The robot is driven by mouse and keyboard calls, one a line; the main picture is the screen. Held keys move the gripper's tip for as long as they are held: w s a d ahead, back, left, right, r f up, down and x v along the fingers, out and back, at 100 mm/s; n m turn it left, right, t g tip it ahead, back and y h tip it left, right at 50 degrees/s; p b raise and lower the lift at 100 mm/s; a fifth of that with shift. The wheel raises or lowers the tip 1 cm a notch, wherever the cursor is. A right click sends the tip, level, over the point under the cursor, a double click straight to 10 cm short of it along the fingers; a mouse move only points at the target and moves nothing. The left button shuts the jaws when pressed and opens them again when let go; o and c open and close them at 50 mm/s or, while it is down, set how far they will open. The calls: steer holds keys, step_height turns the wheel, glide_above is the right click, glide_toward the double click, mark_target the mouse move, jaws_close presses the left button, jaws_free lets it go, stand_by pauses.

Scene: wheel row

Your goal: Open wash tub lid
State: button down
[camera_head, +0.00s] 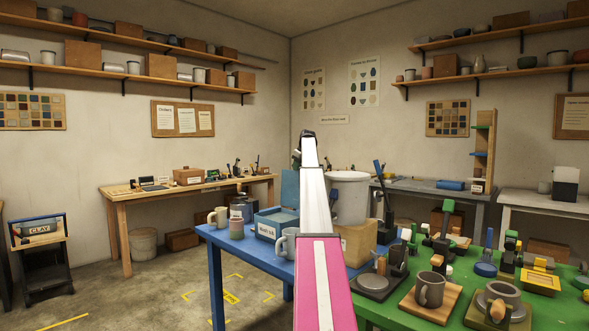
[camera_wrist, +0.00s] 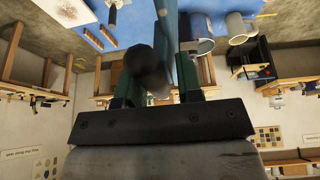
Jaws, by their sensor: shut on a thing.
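The wash tub (camera_head: 266,228) is a blue box with a white label on the blue table. Its lid (camera_head: 290,186) is a blue panel that stands raised, about upright, at the tub's back, partly hidden by my arm. In the wrist view the lid (camera_wrist: 187,52) shows as a narrow blue strip near the fingers. My gripper (camera_wrist: 166,82) is shut on a dark rounded handle (camera_wrist: 150,70), which lies between its two greenish fingers.
Mugs (camera_head: 218,217) and (camera_head: 287,243) stand beside the tub on the blue table (camera_head: 236,248). A large grey bucket (camera_head: 348,190) on a wooden crate (camera_head: 357,243) is close to the right of my arm. A crowded green table (camera_head: 390,312) lies at the right.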

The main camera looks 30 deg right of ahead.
steer(key=shift+w+d+f, duration=0.1)
steer(key=shift+d+f, duration=0.05)
steer(key=shift+d, duration=0.2)
steer(key=c, duration=0.9)
jaws_free()
steer(key=shift+c, duration=0.2)
steer(key=v, duration=1)
steer(key=shift+d+r, duration=0.15)
steer(key=shift+r, duration=0.2)
